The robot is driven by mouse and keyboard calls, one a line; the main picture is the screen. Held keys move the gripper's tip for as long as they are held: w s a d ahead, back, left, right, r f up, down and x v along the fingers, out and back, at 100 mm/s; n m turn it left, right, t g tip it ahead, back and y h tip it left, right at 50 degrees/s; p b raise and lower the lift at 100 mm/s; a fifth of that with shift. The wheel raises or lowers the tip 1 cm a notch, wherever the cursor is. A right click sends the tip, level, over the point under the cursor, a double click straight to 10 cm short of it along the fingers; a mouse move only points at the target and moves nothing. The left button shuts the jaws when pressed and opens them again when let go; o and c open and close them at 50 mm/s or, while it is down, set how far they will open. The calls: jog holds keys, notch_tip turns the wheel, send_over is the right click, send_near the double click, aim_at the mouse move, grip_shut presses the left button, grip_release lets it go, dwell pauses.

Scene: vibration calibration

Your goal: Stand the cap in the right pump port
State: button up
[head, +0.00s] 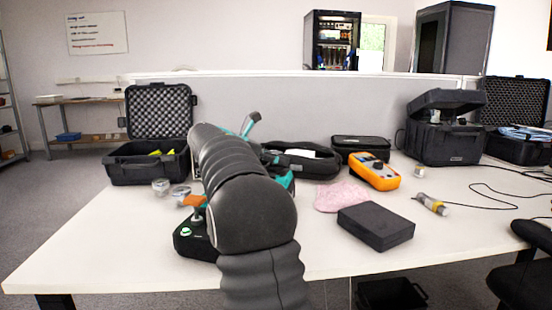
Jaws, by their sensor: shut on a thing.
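A black device with a green button (187,232) stands on the table at the left front, partly behind my arm. It may be the pump, but I cannot tell its ports apart. A small orange-brown piece (194,201) and a silvery part show just above it, against the edge of my arm. I cannot tell whether either is the cap. My dark arm fills the middle of the head view and hides what lies behind it. My gripper does not show clearly; it seems hidden behind the arm.
Two small clear jars (161,187) (180,195) stand left of my arm. An open black case (147,170) is behind them. To the right lie a pink cloth (341,197), a black box (376,226), an orange meter (375,172) and a cabled sensor (432,204). The table's front right is clear.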

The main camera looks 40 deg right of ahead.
jog(key=shift+f, duration=0.7)
jog(key=o, duration=1.3)
jog(key=shift+d, duration=0.1)
jog(key=shift+c, duration=0.2)
jog(key=shift+r, duration=0.2)
notch_tip(320, 180, up, 10)
